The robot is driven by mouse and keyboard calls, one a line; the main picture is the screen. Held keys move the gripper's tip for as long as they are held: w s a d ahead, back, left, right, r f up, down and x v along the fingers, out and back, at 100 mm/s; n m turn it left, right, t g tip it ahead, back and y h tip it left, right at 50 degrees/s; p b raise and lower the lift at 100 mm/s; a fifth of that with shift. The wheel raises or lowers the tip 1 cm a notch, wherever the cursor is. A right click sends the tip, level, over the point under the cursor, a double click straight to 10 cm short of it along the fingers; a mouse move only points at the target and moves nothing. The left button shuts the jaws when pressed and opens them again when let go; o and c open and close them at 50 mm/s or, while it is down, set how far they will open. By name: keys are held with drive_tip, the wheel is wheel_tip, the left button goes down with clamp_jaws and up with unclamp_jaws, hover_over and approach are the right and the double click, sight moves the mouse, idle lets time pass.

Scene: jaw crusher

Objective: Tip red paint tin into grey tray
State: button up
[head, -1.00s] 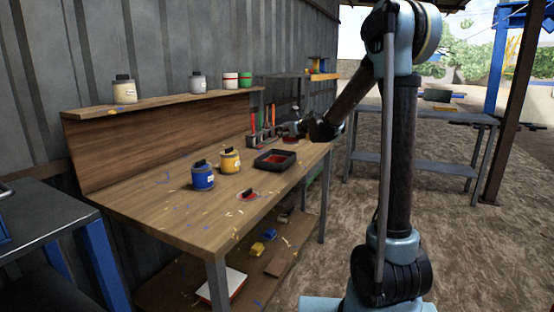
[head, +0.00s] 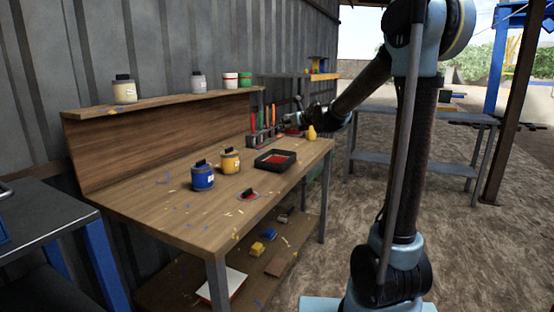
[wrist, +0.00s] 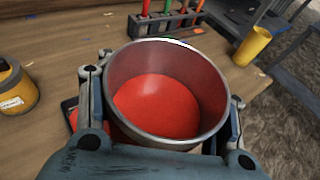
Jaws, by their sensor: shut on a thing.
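My gripper (wrist: 163,110) is shut around an open metal tin (wrist: 207,78), one finger on each side. The tin holds red paint (wrist: 155,100) and looks roughly upright. In the head view my gripper (head: 287,122) is small, over the far end of the bench, and the tin is hard to make out there. The black-rimmed grey tray (head: 259,165) lies on the bench nearer the head camera, with red paint in it. In the wrist view a tray edge and some red show just left of the tin, mostly hidden by it and my gripper.
A blue tin (head: 203,178) and a yellow tin (head: 229,161) stand left of the tray. A red-marked lid (head: 249,195) lies in front. A tool rack (wrist: 168,25) and a yellow cup (wrist: 252,46) stand beyond the held tin. The bench's front left is mostly clear.

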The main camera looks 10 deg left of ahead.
drive_tip(key=s+d+r, duration=0.2)
drive_tip(key=s+r, duration=0.6)
drive_tip(key=s+d+r, duration=0.3)
drive_tip(key=s+r, duration=0.5)
drive_tip(key=s, duration=0.1)
drive_tip(key=shift+r, duration=0.15)
idle(0.6)
